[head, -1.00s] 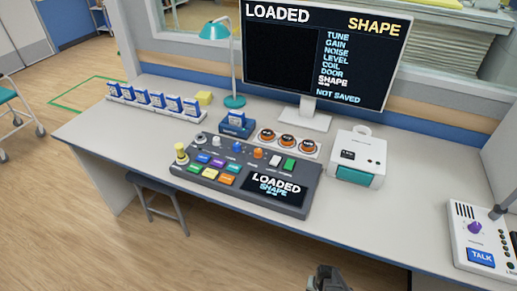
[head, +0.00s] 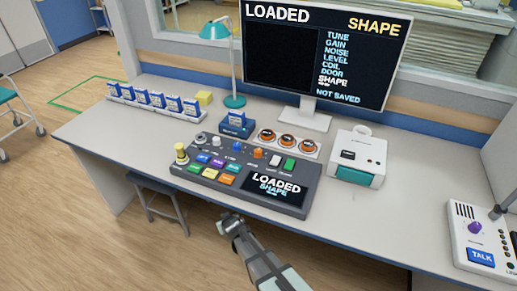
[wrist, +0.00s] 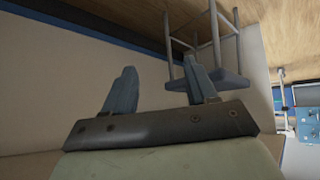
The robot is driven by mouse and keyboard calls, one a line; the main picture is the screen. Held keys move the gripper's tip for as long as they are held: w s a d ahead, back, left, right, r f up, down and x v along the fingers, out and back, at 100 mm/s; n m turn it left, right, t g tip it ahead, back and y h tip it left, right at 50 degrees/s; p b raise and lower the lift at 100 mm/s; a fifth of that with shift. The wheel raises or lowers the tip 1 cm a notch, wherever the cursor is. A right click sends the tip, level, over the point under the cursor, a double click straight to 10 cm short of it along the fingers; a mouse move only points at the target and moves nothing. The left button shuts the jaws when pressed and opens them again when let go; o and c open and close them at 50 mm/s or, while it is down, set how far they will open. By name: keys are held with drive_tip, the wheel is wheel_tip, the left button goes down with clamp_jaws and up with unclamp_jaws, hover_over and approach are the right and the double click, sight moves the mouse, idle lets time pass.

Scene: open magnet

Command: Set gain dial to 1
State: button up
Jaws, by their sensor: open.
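The dark control console (head: 225,205) lies on the desk, with a small display reading LOADED SHAPE. Along its back edge are small knobs: a pale one (head: 201,139), a blue one (head: 237,146) and an orange one (head: 258,153). Their labels are too small to read, so I cannot tell which is the gain dial or its setting. The monitor (head: 360,55) lists GAIN among several lines, with SHAPE highlighted. My gripper (head: 226,219) is in front of the console, near the desk's front edge, touching none of the knobs. The wrist view shows its two fingers (wrist: 159,70) apart and empty.
A yellow knob (head: 181,153) stands at the console's left end, and colored buttons fill its front. A teal lamp (head: 235,100), a rack of blue cartridges (head: 150,112) and a white printer-like box (head: 357,158) stand around it. A stool (head: 160,198) is below the desk.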

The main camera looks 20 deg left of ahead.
drive_tip(key=s+a+r+n+y, duration=0.1)
drive_tip(key=s+a+r+n, duration=0.2)
drive_tip(key=s+a+r, duration=0.7)
drive_tip(key=s+a+r+n+t+y, duration=0.1)
drive_tip(key=s+a+r+n+y, duration=0.15)
drive_tip(key=s+a+r, duration=0.7)
drive_tip(key=s+a+r+n+y, duration=0.1)
drive_tip(key=s+a+r+n, duration=0.4)
drive_tip(key=r, duration=0.9)
wheel_tip(320, 180, up, 9)
drive_tip(key=m+g+h, duration=0.7)
drive_tip(key=m+h, duration=0.3)
drive_tip(key=m, duration=1.5)
hover_over(258, 150)
wheel_tip(258, 150, down, 13)
drive_tip(key=shift+d+r, duration=0.1)
drive_tip(key=shift+d, duration=0.05)
